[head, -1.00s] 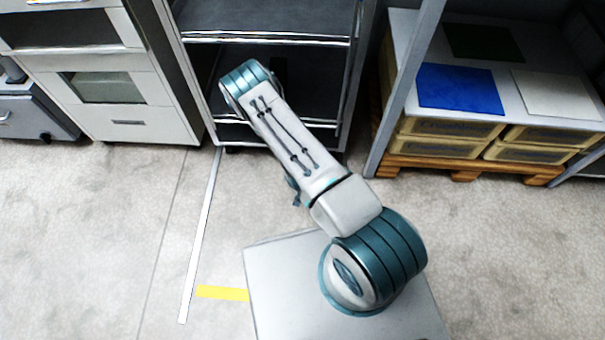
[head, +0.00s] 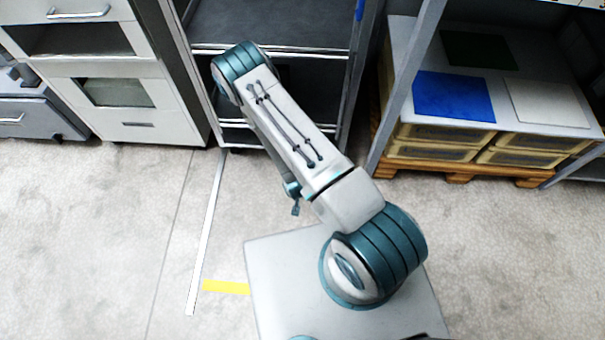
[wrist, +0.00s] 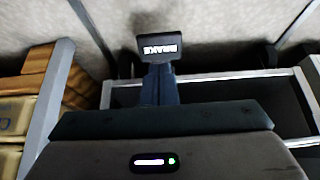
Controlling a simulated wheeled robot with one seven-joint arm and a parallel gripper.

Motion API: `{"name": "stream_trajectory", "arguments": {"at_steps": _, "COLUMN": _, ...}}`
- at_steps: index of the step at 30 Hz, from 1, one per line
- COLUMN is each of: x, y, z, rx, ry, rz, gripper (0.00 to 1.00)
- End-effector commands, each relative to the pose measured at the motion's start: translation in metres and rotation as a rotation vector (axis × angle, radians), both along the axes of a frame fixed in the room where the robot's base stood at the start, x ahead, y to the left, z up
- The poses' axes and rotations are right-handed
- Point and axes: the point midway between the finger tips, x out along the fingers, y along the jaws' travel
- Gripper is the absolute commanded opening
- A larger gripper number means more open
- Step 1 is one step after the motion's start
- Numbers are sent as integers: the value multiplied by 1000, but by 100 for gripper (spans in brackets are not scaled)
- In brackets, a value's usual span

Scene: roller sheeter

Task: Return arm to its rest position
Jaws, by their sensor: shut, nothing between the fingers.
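My arm (head: 290,125) shows in the head view, rising from my base and bent at the teal elbow (head: 240,70) in front of the trolley rack. The rest of the arm folds back beneath it and is mostly hidden. A small teal and dark end part (head: 294,195) shows at its left side. In the wrist view my gripper (wrist: 160,76) points forward with its dark blue fingers together and empty. Behind the fingertips is a dark block marked BRAKE (wrist: 158,45), its text upside down. I cannot tell whether they touch.
The trolley rack (head: 270,47) stands just behind the elbow. Left is a white cabinet (head: 135,125); right are shelves with a blue sheet (head: 455,97), yellowish bins (head: 440,141) and a wooden pallet (head: 450,168).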

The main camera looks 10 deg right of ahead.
Motion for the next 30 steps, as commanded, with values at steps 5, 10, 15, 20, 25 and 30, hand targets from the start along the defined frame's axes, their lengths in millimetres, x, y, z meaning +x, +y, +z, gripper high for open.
{"name": "stream_trajectory", "arguments": {"at_steps": 5, "x": -5, "y": 2, "z": 6, "rx": 0, "ry": 0, "rz": 1, "gripper": 0}}
{"name": "stream_trajectory", "arguments": {"at_steps": 10, "x": -5, "y": 2, "z": 6, "rx": 0, "ry": -1, "rz": 1, "gripper": 0}}
{"name": "stream_trajectory", "arguments": {"at_steps": 15, "x": -5, "y": 3, "z": 6, "rx": 0, "ry": -1, "rz": 2, "gripper": 0}}
{"name": "stream_trajectory", "arguments": {"at_steps": 20, "x": -5, "y": 3, "z": 6, "rx": 0, "ry": -1, "rz": 3, "gripper": 0}}
{"name": "stream_trajectory", "arguments": {"at_steps": 25, "x": 5, "y": 7, "z": 29, "rx": 12, "ry": 3, "rz": -2, "gripper": 0}}
{"name": "stream_trajectory", "arguments": {"at_steps": 30, "x": 29, "y": 18, "z": 98, "rx": 47, "ry": 29, "rz": -6, "gripper": 0}}
